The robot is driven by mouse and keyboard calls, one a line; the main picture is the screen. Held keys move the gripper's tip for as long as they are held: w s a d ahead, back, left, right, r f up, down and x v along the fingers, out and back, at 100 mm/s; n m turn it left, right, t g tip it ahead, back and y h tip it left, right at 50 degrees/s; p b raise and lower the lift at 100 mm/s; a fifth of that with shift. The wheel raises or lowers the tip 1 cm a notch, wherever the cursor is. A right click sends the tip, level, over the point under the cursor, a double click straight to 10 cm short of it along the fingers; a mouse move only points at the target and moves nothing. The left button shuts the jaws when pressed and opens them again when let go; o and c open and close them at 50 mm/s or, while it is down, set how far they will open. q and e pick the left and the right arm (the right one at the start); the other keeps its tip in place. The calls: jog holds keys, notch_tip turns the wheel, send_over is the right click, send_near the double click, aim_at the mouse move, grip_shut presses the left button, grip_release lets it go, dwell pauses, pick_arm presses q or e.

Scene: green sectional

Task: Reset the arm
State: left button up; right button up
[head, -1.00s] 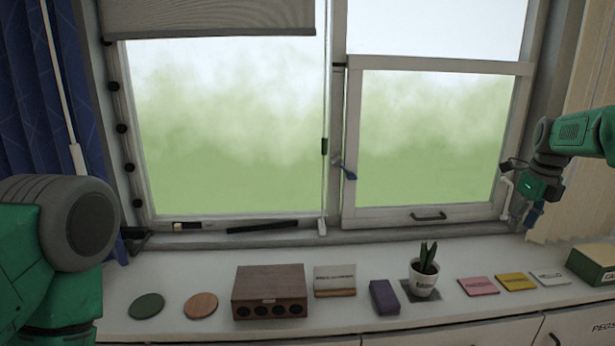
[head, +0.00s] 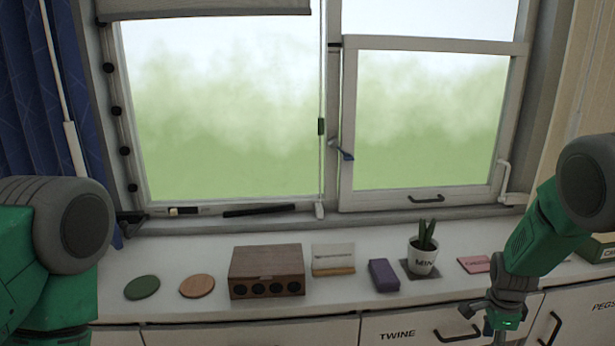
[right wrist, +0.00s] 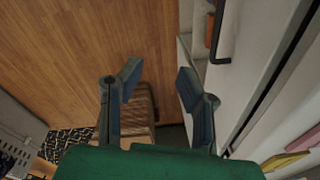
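My right arm comes in from the right in the head view, with its gripper (head: 492,322) low in front of the cabinet fronts below the sill. In the right wrist view, the two fingers of my right gripper (right wrist: 154,82) are spread apart with nothing between them, and wooden floor lies beyond. My left arm shows at the left edge of the head view as a green link and grey joint; its gripper is outside the picture.
A white counter (head: 330,296) runs under the window, holding a wooden box (head: 267,270), a purple block (head: 383,275), a potted plant (head: 423,256) and flat round pieces. Cabinet fronts with handles (head: 456,338) are close to my right gripper. A pink card (head: 474,264) lies beside my right arm.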

jog(key=s+a+f+n+b, duration=0.3)
jog(key=s+a+f+n, duration=0.25)
jog(key=s+f, duration=0.35)
jog(key=s+a+f+n+b, duration=0.2)
jog(key=s+a+f+n, duration=0.35)
jog(key=s, duration=0.65)
pick_arm(q)
notch_tip(320, 180, down, 10)
jog(key=b, duration=0.3)
jog(key=shift+a+r+b, duration=0.15)
jog(key=shift+a+b, duration=0.05)
jog(key=shift+b, duration=0.1)
pick_arm(e)
jog(key=s+a+n, duration=0.2)
jog(key=s+n, duration=0.3)
jog(key=s, duration=0.2)
jog(key=s+a+f+n+y, duration=0.1)
jog(key=s+a+n, duration=0.1)
jog(key=s+n, duration=0.3)
jog(key=s, duration=0.3)
jog(key=shift+s+a+f, duration=0.25)
jog(key=shift+f, duration=0.05)
pick_arm(q)
jog(key=shift+a, duration=0.1)
pick_arm(e)
jog(key=shift+w, duration=0.1)
